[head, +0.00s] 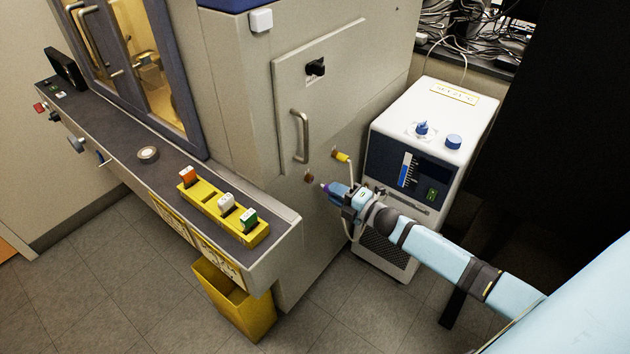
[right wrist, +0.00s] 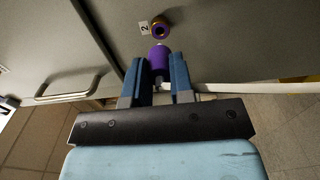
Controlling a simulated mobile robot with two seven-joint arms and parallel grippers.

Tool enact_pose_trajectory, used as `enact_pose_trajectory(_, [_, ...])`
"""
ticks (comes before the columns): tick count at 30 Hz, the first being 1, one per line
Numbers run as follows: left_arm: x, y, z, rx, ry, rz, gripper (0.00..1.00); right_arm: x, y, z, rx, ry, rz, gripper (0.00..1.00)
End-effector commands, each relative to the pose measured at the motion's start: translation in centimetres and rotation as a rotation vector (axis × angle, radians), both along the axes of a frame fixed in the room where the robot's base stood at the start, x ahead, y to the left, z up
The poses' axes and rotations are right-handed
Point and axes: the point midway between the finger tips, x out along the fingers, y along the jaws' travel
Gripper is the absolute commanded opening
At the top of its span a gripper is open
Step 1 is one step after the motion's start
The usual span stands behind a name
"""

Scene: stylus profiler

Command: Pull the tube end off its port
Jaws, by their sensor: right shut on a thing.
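My right gripper (head: 330,188) is shut on a purple tube end (right wrist: 158,62), which sits between its two blue fingers in the right wrist view. In the head view the port (head: 309,177) shows as a small brown fitting left of the gripper. A yellow tube end (head: 342,157) sits at another port above, with a pale tube hanging from it. My left gripper is not in view.
A white chiller unit (head: 435,125) with blue knobs stands right of the cabinet, close to my right arm. A cabinet door handle (head: 300,136) juts out left of the ports. A ledge (head: 120,145) holds a yellow rack (head: 210,208); a yellow bin (head: 236,300) is below.

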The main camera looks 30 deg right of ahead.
Motion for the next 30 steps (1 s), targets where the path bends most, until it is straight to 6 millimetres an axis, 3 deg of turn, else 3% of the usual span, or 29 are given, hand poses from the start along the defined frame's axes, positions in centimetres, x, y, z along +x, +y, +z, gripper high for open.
enact_pose_trajectory(8, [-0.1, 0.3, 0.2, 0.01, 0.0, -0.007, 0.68, -0.2, -0.1, 0.2, 0.0, 0.001, 0.0, 0.0])
enact_pose_trajectory(22, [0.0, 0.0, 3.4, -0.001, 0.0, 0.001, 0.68, -3.8, -1.6, 2.7, 0.001, 0.001, 0.0, 0.0])
enact_pose_trajectory(30, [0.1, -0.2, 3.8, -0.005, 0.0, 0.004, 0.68, -4.6, -1.9, 3.0, 0.001, 0.0, 0.0, 0.0])
